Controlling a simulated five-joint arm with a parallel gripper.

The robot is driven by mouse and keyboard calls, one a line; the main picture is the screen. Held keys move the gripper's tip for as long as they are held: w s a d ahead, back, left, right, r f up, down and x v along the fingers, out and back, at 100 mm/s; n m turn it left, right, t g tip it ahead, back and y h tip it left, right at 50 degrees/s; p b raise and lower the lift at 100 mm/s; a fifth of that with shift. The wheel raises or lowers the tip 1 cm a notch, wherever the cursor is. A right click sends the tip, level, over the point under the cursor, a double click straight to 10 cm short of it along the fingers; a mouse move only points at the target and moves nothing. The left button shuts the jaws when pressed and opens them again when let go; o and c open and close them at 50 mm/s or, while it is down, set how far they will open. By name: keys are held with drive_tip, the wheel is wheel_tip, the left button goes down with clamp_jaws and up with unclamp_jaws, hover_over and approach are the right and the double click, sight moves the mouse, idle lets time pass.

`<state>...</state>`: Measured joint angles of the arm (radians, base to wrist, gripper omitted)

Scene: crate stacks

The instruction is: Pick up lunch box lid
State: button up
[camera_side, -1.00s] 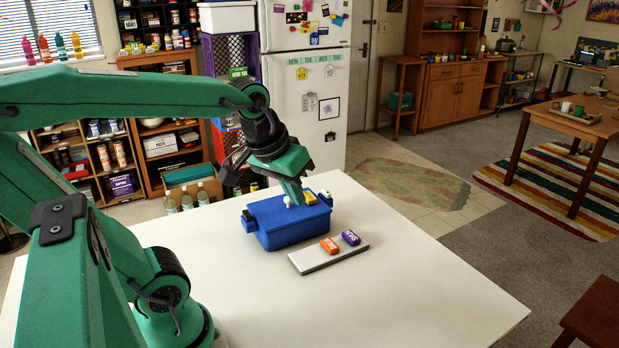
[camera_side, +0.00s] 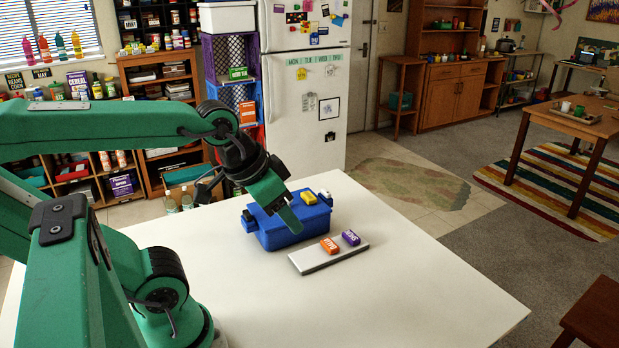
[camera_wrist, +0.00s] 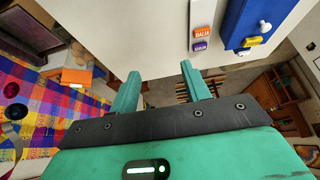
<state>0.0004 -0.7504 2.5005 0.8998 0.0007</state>
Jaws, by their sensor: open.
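The blue lunch box (camera_side: 278,239) stands on the white table, closed on top as far as I can see. Its blue top (camera_side: 291,197) carries a yellow block (camera_side: 309,198) and white knobs; I cannot tell where the lid's edge lies. The box (camera_wrist: 250,20) shows at the upper right in the wrist view. My gripper (camera_wrist: 160,70) is open, with nothing between its fingers. In the side view my gripper (camera_side: 283,208) overlaps the box and hides part of its top and front; I cannot tell whether it touches.
A pale slab (camera_side: 318,262) beside the box carries an orange labelled block (camera_side: 328,245) and a purple one (camera_side: 351,237). The right and front parts of the table (camera_side: 430,290) are clear. A white fridge (camera_side: 310,110) stands behind the table.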

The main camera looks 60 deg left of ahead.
drive_tip(key=shift+w, duration=0.1)
drive_tip(key=n+g, duration=0.5)
drive_tip(key=n, duration=0.2)
hover_over(304, 212)
drive_tip(key=s+d, duration=0.3)
drive_tip(key=d, duration=0.1)
wheel_tip(304, 212, down, 3)
drive_tip(key=shift+n+g, duration=0.3)
drive_tip(key=shift+n, duration=0.6)
drive_tip(key=a+f, duration=0.1)
drive_tip(key=a, duration=0.1)
drive_tip(key=a+f, duration=0.2)
drive_tip(key=a, duration=0.1)
drive_tip(key=a+f, duration=0.1)
drive_tip(key=a, duration=0.1)
drive_tip(key=shift+w+a+f, duration=0.35)
drive_tip(key=shift+w+a, duration=0.05)
drive_tip(key=shift+a+f, duration=0.2)
drive_tip(key=shift+a, duration=0.15)
drive_tip(key=shift+f, duration=0.1)
drive_tip(key=shift+s+d+f, duration=0.1)
drive_tip(key=shift+f, duration=1.8)
drive_tip(key=shift+s+d+f, duration=0.1)
drive_tip(key=shift+f, duration=1.8)
